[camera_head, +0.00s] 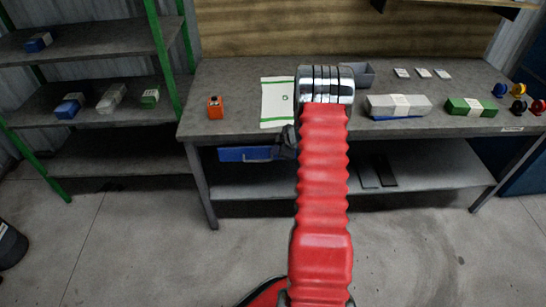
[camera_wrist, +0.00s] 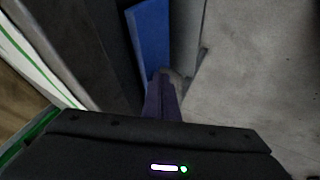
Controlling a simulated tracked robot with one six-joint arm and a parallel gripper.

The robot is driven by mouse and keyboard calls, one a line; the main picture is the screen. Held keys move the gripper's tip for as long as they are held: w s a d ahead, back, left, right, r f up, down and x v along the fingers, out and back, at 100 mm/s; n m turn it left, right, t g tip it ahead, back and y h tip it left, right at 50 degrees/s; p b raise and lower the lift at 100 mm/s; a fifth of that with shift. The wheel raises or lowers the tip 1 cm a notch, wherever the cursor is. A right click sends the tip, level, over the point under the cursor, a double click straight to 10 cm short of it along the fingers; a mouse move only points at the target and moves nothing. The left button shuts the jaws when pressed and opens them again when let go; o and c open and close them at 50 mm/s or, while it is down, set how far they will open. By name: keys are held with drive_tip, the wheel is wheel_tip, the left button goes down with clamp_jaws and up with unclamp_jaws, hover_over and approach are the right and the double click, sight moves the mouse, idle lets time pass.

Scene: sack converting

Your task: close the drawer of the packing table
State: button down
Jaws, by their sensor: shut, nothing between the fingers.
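The packing table (camera_head: 235,92) has a grey top. Its drawer (camera_head: 236,155) has a blue front with a pale handle and sits under the top, left of my arm. How far the drawer stands out is hard to tell. My gripper (camera_head: 287,142) is a dark shape at the drawer's right end, mostly hidden behind my red arm. In the wrist view the shut, empty fingers (camera_wrist: 167,76) are at the near end of the blue drawer front (camera_wrist: 150,38). Whether they touch it cannot be told.
On the tabletop are an orange box (camera_head: 215,108), a green-edged white sheet (camera_head: 276,103), a grey bin (camera_head: 362,75), a large wrapped pack (camera_head: 398,106) and a green pack (camera_head: 471,107). A lower shelf (camera_head: 430,165) runs under the table. Green-framed shelving (camera_head: 100,50) stands left. The front floor is clear.

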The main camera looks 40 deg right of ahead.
drive_tip(key=shift+w+d+r, duration=0.15)
drive_tip(key=shift+w, duration=0.2)
drive_tip(key=shift+w, duration=0.1)
drive_tip(key=s+a+r, duration=0.2)
drive_tip(key=s+r, duration=0.5)
drive_tip(key=s, duration=0.3)
drive_tip(key=shift+a+r, duration=0.3)
drive_tip(key=shift+a, duration=0.05)
idle(0.7)
